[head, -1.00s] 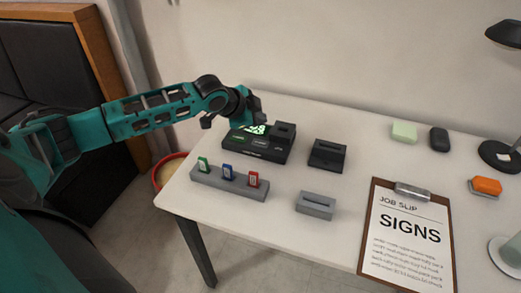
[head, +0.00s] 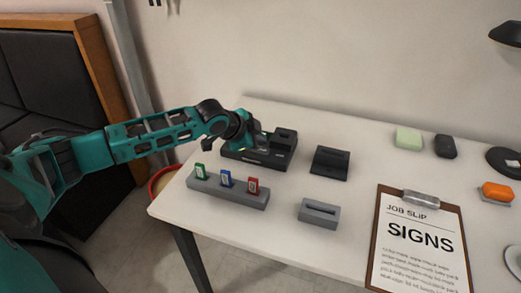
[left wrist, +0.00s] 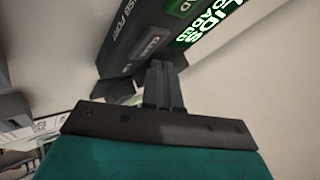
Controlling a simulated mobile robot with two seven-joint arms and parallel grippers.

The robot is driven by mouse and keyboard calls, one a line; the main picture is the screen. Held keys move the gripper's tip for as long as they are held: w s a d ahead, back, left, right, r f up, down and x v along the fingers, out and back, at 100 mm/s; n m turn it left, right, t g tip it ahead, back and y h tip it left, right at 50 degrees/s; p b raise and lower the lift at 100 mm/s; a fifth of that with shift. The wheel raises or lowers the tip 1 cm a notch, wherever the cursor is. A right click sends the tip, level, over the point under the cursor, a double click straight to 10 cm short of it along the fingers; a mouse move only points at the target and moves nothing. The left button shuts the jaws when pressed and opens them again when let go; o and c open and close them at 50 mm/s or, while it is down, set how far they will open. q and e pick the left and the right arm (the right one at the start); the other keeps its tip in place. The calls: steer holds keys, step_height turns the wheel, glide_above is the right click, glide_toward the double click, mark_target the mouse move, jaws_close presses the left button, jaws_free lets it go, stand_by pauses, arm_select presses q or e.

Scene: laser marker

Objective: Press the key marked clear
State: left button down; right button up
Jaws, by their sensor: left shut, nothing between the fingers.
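The black laser marker (head: 262,160) stands at the back left of the table, its screen mostly hidden by my left gripper (head: 256,143) in the head view. In the left wrist view, the marker's dark panel (left wrist: 115,42) shows a green-lit screen (left wrist: 207,22) reading "LIDS LOADED", a green key (left wrist: 180,7) and a grey key (left wrist: 150,42) whose small lettering looks like "CLEAR". My left gripper (left wrist: 160,66) is shut and empty, its fingertips right by the grey key. I cannot tell whether they touch it. My right gripper is not in view.
A grey rack (head: 228,192) with green, blue and red tags stands in front of the marker. A black block (head: 330,163) and a grey slotted block (head: 318,213) are to its right. A clipboard (head: 418,240) reading "SIGNS" lies at the right.

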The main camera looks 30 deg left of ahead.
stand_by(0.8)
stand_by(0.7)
arm_select(q)
steer(key=shift+f, duration=0.1)
steer(key=shift+f, duration=0.35)
steer(key=shift+f, duration=0.15)
stand_by(0.4)
